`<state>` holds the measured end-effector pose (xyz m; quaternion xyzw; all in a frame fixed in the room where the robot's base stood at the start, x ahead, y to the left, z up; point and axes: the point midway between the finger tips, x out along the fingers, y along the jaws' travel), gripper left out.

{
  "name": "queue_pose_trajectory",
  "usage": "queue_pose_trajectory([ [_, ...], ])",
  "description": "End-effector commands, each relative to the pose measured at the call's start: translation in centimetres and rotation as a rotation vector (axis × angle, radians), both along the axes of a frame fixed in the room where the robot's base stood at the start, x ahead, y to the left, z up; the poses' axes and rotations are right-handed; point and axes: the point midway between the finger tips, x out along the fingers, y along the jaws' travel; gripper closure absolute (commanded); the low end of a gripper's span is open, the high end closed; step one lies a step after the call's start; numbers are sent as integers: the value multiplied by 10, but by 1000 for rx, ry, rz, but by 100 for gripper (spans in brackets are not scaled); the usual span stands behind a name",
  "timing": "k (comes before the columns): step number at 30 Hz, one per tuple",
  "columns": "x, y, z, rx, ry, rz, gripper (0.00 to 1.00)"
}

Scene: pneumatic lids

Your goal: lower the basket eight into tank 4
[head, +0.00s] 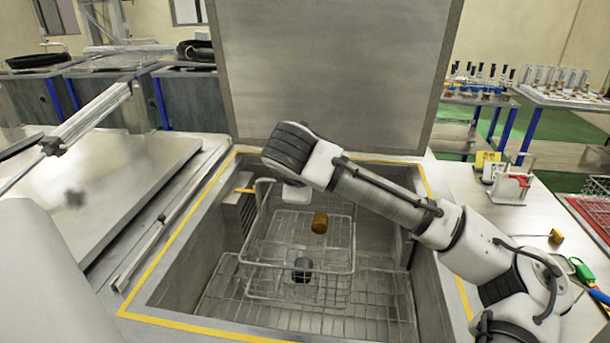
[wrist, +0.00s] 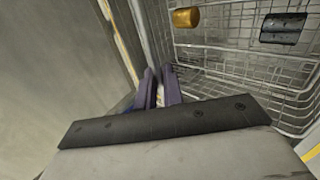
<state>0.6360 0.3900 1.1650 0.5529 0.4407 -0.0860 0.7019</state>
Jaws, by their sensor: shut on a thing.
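The wire basket (head: 330,271) hangs or stands inside the open, yellow-edged tank (head: 172,295), above a wire grate. It holds a brass-coloured cylinder (head: 320,222) and a dark cylinder (head: 303,268). The same basket mesh (wrist: 225,62) fills the right of the wrist view, with the brass cylinder (wrist: 185,17) and the dark cylinder (wrist: 283,28). My gripper (wrist: 160,75) has its purple fingers close together at the basket's edge, shut on the basket. The head view hides the fingertips behind my wrist. I cannot tell whether the basket touches the grate, and no number is readable.
The tank's large grey lid (head: 335,60) stands raised at the back. A closed flat lid (head: 110,195) lies to the left. The right worktop holds a small stand (head: 512,186) and a green-handled tool (head: 583,270). The wire grate (head: 375,300) is bare at front right.

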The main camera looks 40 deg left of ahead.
Motion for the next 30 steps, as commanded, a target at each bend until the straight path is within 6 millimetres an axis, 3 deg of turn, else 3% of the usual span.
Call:
queue_pose_trajectory([
  [30, 0, 0, -65, 4, -5, 1, 100],
])
